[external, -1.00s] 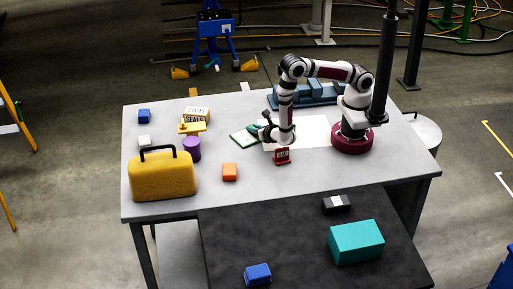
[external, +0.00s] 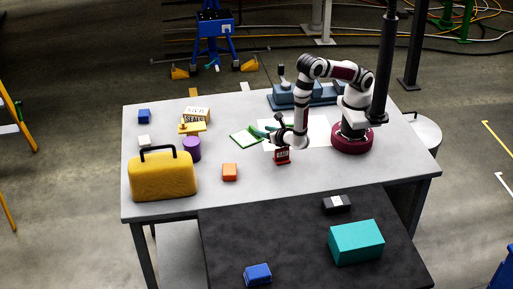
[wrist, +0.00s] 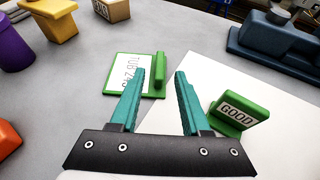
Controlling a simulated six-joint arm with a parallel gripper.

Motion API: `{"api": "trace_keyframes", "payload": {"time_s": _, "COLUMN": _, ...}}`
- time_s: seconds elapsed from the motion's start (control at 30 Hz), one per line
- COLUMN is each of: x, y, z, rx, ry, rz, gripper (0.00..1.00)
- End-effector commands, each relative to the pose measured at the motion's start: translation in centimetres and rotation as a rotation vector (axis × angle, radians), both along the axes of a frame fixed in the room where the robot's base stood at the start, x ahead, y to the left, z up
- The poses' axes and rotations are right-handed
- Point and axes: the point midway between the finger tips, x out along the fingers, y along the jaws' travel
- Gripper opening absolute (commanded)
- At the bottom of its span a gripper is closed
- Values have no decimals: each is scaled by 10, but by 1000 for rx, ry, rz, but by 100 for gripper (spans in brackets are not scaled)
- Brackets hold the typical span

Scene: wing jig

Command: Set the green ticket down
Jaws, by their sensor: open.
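The green ticket (wrist: 130,76) is a flat green-edged card with a white printed face and an upright green grip along its right side. It lies flat on the grey table, just left of the white sheet. It also shows in the external view (external: 245,138).
A green GOOD sign (wrist: 238,113) stands close to the right finger. A red BAD sign (external: 282,156) stands in front of my wrist. The white sheet (external: 317,128) is on the right, with a blue-grey fixture (external: 320,95) behind it. Orange (external: 230,172) and purple (external: 192,149) pieces are leftward.

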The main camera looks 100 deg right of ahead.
Motion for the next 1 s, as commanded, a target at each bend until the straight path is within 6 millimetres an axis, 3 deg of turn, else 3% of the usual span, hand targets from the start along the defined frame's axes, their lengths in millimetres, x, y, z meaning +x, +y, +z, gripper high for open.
{"api": "trace_keyframes", "payload": {"time_s": 0.2, "x": -11, "y": 27, "z": 12, "rx": 1, "ry": -2, "rz": 1, "gripper": 47}}
{"api": "trace_keyframes", "payload": {"time_s": 0.33, "x": -15, "y": 29, "z": 20, "rx": 13, "ry": -18, "rz": -31, "gripper": 47}}
{"api": "trace_keyframes", "payload": {"time_s": 0.4, "x": -23, "y": 20, "z": 37, "rx": 54, "ry": -77, "rz": -135, "gripper": 47}}
{"api": "trace_keyframes", "payload": {"time_s": 0.47, "x": -40, "y": 6, "z": 63, "rx": 123, "ry": -173, "rz": -312, "gripper": 47}}
{"api": "trace_keyframes", "payload": {"time_s": 0.53, "x": -73, "y": -10, "z": 96, "rx": 234, "ry": -321, "rz": -597, "gripper": 47}}
{"api": "trace_keyframes", "payload": {"time_s": 0.63, "x": -129, "y": -13, "z": 130, "rx": 416, "ry": -536, "rz": -1037, "gripper": 47}}
{"api": "trace_keyframes", "payload": {"time_s": 0.7, "x": -165, "y": 1, "z": 147, "rx": 560, "ry": -679, "rz": -1356, "gripper": 47}}
{"api": "trace_keyframes", "payload": {"time_s": 0.8, "x": -198, "y": 34, "z": 164, "rx": 769, "ry": -832, "rz": -1763, "gripper": 47}}
{"api": "trace_keyframes", "payload": {"time_s": 0.9, "x": -209, "y": 65, "z": 177, "rx": 936, "ry": -911, "rz": -2042, "gripper": 47}}
{"api": "trace_keyframes", "payload": {"time_s": 1.0, "x": -212, "y": 82, "z": 185, "rx": 1030, "ry": -935, "rz": -2182, "gripper": 47}}
